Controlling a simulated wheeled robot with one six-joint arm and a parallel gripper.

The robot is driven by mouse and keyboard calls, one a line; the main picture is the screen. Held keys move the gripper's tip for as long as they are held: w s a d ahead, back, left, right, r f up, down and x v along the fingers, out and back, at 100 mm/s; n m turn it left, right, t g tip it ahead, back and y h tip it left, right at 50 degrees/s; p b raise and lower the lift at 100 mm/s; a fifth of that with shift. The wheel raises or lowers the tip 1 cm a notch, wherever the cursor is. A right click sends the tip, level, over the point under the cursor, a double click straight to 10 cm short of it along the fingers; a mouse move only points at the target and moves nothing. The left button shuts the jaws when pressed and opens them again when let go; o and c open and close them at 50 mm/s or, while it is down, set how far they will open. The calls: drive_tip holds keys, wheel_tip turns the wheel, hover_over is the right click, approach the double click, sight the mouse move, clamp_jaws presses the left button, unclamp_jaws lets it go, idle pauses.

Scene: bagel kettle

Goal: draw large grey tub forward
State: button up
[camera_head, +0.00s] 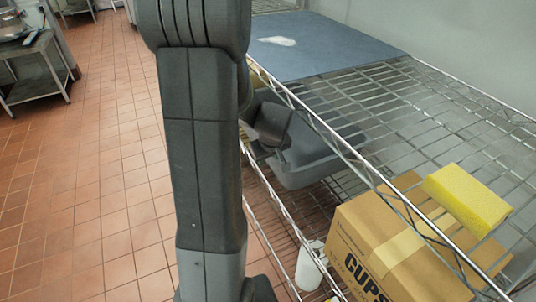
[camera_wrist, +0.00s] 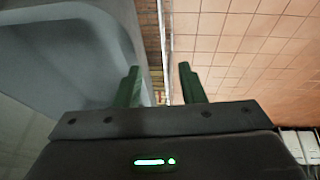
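The large grey tub (camera_head: 308,165) sits on a wire shelf below the top rack in the head view, partly hidden by my arm and the rack's wires. Its grey wall and rim (camera_wrist: 75,45) fill the left of the wrist view. My gripper (camera_wrist: 158,82) has its two green fingers apart. In the head view, the wrist is at the tub's near left end, mostly hidden by my arm.
A cardboard cups box (camera_head: 375,245) stands right of the tub, with a yellow sponge (camera_head: 468,198) above it. A white container (camera_head: 310,268) is lower down. A blue-grey mat (camera_head: 325,48) lies on the rack. Tiled floor (camera_head: 95,170) at left is clear.

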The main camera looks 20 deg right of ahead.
drive_tip(key=shift+o, duration=0.4)
drive_tip(key=shift+w, duration=0.1)
drive_tip(key=w, duration=0.3)
drive_tip(key=w+d, duration=0.1)
drive_tip(key=w, duration=0.3)
drive_tip(key=w+d, duration=0.1)
drive_tip(key=w, duration=0.3)
drive_tip(key=shift+w+d, duration=0.15)
drive_tip(key=shift+d, duration=0.05)
drive_tip(key=x, duration=0.4)
drive_tip(key=shift+r, duration=0.1)
drive_tip(key=shift+w+f, duration=0.35)
drive_tip(key=shift+f, duration=0.25)
clamp_jaws()
